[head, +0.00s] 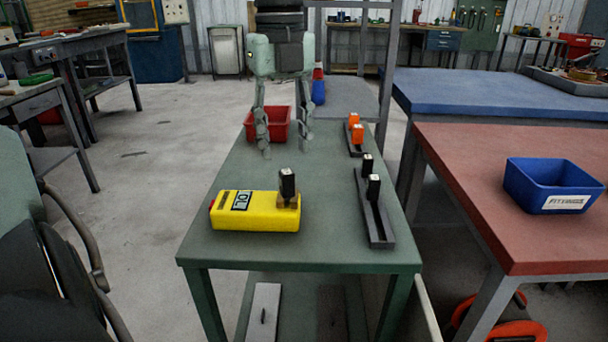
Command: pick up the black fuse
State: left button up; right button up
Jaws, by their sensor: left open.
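Two black fuses, each with a pale top, stand upright in a dark narrow rack (380,229) on the green table's right side: a rear one (367,165) and a front one (374,187). A similar black block (288,182) stands on the right end of a yellow device (250,222), on a brownish base. My left gripper (283,150) points down over the far part of the green table (270,255), left of and beyond the rack. It is open, with nothing between its fingers, apart from all black fuses.
Two orange fuses (354,127) stand in another dark rack (356,149) at the right. A red-topped table (470,190) with a blue bin (553,187) stands to the right. The green table's middle is clear.

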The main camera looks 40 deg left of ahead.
aim_at(287, 172)
pick_arm(q)
jog(key=shift+w+a+r, duration=0.15)
jog(key=shift+w, duration=0.05)
jog(key=shift+f, duration=0.3)
jog(key=f, duration=0.7)
jog(key=shift+s+d+p, duration=0.3)
jog(key=shift+d+p, duration=0.1)
pick_arm(e)
jog(key=shift+s+a+f, duration=0.25)
jog(key=shift+f, duration=0.3)
jog(key=shift+s+a+f, duration=0.2)
jog(key=shift+s+f, duration=0.05)
jog(key=shift+f, duration=0.3)
pick_arm(q)
jog(key=shift+c, duration=0.5)
grip_shut()
